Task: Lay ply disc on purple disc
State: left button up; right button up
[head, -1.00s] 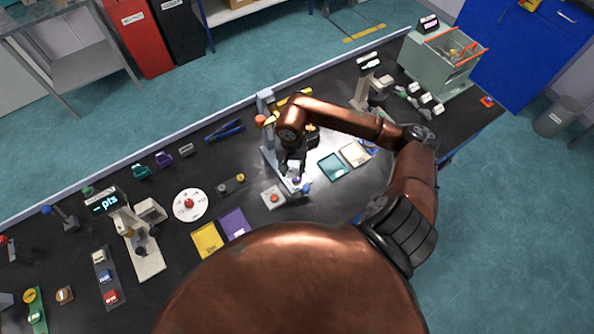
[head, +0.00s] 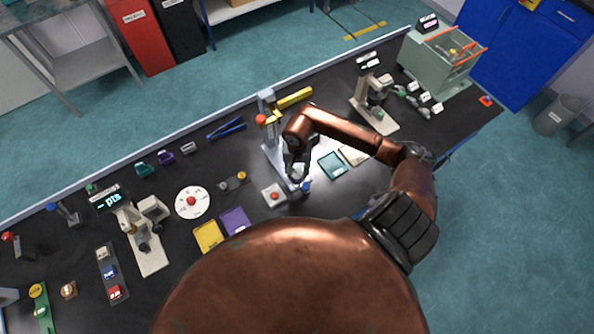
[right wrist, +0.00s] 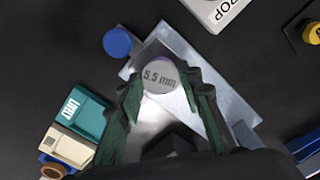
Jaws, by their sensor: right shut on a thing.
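My right gripper (head: 297,177) is low over the metal base plate (head: 274,154) of a small bench device with a blue knob (head: 306,187). In the right wrist view its fingers (right wrist: 162,88) are closed around a pale grey-lilac disc (right wrist: 159,76) marked "5.5 mm". The disc is over the bright plate; I cannot tell whether it touches the plate or another disc. A separate ply disc and purple disc cannot be told apart here, and the fingers hide part of the spot. My left gripper is out of view.
A teal tray (head: 333,165) and a cream tray (head: 354,155) lie right of the gripper. A small box with a red button (head: 274,195) stands close on the left. Yellow (head: 207,236) and purple (head: 235,220) trays lie nearer.

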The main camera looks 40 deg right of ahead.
aim_at(297, 174)
jog(key=o, duration=0.8)
jog(key=shift+o, duration=0.2)
jog(key=shift+r, duration=0.1)
notch_tip(297, 174, up, 12)
jog(key=b, duration=0.2)
